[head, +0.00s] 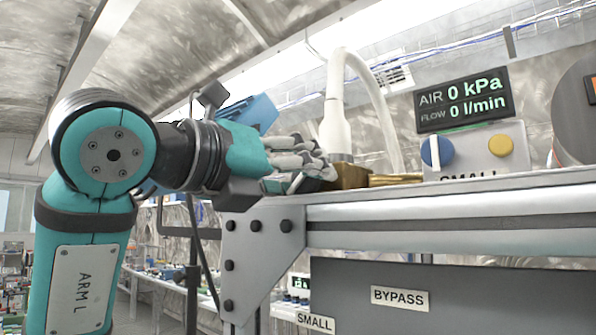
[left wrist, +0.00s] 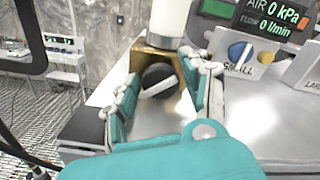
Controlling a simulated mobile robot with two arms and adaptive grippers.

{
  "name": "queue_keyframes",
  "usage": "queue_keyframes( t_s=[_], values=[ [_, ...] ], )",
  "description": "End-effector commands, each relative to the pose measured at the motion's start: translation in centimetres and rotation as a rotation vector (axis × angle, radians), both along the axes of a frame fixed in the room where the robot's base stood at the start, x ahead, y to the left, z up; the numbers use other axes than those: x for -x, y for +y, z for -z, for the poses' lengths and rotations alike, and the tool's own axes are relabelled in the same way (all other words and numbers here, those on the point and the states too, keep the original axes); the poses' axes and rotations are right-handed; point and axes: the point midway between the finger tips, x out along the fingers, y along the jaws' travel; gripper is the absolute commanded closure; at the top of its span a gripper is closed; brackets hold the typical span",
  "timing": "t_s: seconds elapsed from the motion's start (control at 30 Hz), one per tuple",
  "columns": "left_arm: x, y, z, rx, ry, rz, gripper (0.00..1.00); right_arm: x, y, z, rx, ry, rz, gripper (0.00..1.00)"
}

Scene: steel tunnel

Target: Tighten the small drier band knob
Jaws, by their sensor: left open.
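A round black knob (left wrist: 158,80) with a white bar across its face sits at the front of a brass block (left wrist: 147,54), under a white column (left wrist: 170,22). In the left wrist view my left gripper (left wrist: 163,77) is open, with its fingers on either side of the knob. I cannot tell if they touch it. In the head view the left gripper (head: 318,166) is in front of the brass block (head: 351,177) and hides the knob. The white column (head: 335,122) rises behind the fingers. My right gripper is in neither view.
A panel marked SMALL carries a blue knob (head: 437,151) and a yellow button (head: 501,146), below a display (head: 464,100) reading 0 kPa and 0 l/min. The metal bench edge (head: 450,213) runs below the gripper. A BYPASS label (head: 399,298) is on the dark front.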

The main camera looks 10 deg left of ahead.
Motion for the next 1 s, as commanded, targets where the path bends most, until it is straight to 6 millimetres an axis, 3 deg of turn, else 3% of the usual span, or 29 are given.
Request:
queue_keyframes(
  t_s=[0.1,0.4,0.53,0.8,1.0],
  values=[
    [0.0,0.0,0.0,0.000,0.001,0.000,0.56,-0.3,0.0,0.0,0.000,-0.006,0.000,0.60],
    [0.0,0.0,0.0,0.000,0.001,0.000,0.95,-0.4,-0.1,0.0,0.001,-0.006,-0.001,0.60],
    [0.0,0.1,0.1,-0.031,-0.022,-0.002,0.96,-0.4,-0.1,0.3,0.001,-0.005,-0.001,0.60],
    [0.1,0.0,0.2,-0.324,-0.233,-0.004,0.96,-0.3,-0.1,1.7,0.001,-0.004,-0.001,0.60],
    [0.1,-0.1,0.0,-0.405,-0.291,-0.001,0.96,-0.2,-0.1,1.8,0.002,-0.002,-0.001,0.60]
  ],
)
